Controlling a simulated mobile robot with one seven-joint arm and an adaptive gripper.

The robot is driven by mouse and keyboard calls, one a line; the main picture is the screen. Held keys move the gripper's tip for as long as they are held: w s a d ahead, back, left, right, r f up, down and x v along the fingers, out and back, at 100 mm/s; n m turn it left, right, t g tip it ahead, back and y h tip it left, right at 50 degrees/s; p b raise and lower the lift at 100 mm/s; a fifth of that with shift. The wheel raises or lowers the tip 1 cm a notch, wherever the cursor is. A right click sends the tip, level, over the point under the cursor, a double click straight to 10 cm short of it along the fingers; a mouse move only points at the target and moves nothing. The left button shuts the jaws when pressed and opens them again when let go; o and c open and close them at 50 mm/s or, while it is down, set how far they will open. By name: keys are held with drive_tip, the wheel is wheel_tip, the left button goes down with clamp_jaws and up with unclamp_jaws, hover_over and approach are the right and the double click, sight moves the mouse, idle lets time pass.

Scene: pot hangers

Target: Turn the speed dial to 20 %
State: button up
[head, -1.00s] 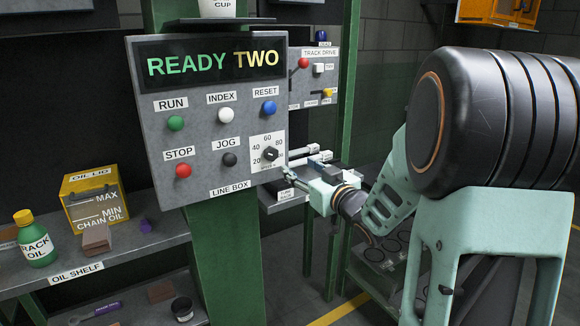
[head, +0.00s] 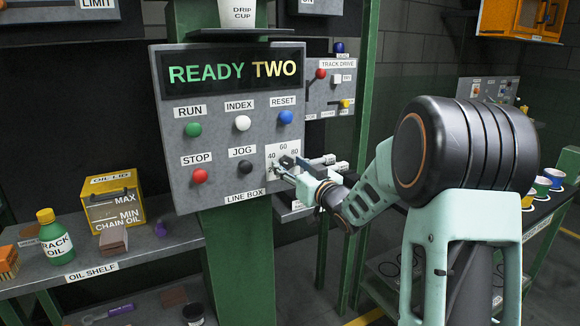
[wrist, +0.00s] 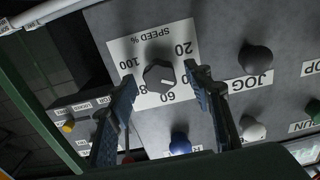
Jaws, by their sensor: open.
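The speed dial (wrist: 158,76) is a dark faceted knob on a white scale plate (wrist: 128,48) that appears upside down in the wrist view. A pale mark on the knob points to the lower right there, roughly between 40 and 60. My gripper (wrist: 161,80) is open, with one finger on each side of the knob and visible gaps to it. The right finger covers the scale around 40.
Close by on the same panel are the black JOG button (head: 245,167), blue RESET button (head: 285,117), white INDEX button (head: 242,123), green RUN button (head: 193,130) and red STOP button (head: 199,176). The display (head: 233,71) reads READY TWO. A track drive panel (head: 330,85) stands behind at right.

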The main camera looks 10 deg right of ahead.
drive_tip(key=shift+w, duration=0.15)
drive_tip(key=shift+c, duration=0.2)
drive_tip(key=c, duration=1.1)
drive_tip(key=shift+f+b, duration=0.15)
drive_tip(key=shift+b, duration=0.3)
